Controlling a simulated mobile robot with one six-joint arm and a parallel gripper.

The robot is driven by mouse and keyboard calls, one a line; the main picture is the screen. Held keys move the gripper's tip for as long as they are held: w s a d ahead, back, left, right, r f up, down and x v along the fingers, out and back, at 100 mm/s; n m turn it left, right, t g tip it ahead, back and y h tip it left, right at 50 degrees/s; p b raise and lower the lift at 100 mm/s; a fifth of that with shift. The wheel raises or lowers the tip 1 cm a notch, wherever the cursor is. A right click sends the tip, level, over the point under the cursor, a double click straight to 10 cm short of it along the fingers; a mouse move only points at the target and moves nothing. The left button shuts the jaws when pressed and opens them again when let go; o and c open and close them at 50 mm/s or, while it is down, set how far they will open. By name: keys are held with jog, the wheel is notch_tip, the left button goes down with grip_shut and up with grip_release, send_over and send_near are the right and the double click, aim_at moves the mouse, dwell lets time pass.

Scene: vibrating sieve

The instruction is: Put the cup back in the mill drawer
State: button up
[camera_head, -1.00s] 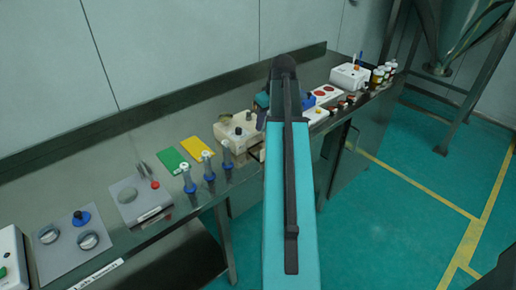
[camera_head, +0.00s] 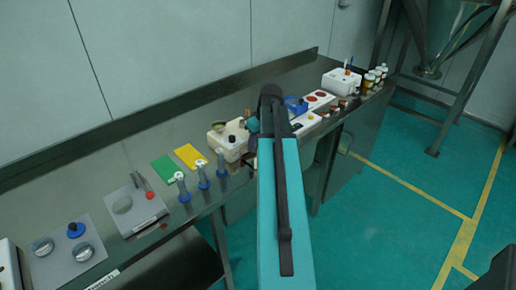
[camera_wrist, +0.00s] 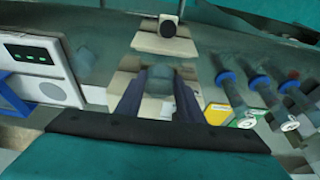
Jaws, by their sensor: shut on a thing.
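The cream mill (camera_head: 226,147) with a black knob stands on the bench, partly behind my arm. In the wrist view the mill (camera_wrist: 160,44) is straight ahead, with its dark round knob at the top. A cream drawer-like part (camera_wrist: 122,84) lies in front of it, partly hidden by my fingers. My gripper (camera_wrist: 160,92) is shut on a grey cup (camera_wrist: 160,76), held between its two dark fingers, over or in the drawer-like part; I cannot tell whether it touches. In the head view my arm covers the gripper and cup.
Several blue-based vials (camera_head: 203,174) stand beside the mill, with a yellow pad (camera_head: 190,156) and a green pad (camera_head: 166,168) behind them. A white device with a green display (camera_wrist: 36,56) is at the wrist view's left. The bench behind the pads is clear.

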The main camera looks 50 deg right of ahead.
dwell(0.3)
jog(key=shift+f+p, duration=0.5)
jog(key=shift+f, duration=1.35)
jog(key=shift+f, duration=0.15)
jog(key=o, duration=1.1)
jog(key=shift+c, duration=0.2)
jog(key=shift+r, duration=0.25)
jog(key=b+v, duration=0.2)
jog(key=v, duration=1)
jog(key=shift+f, duration=0.1)
jog(key=shift+s, duration=0.1)
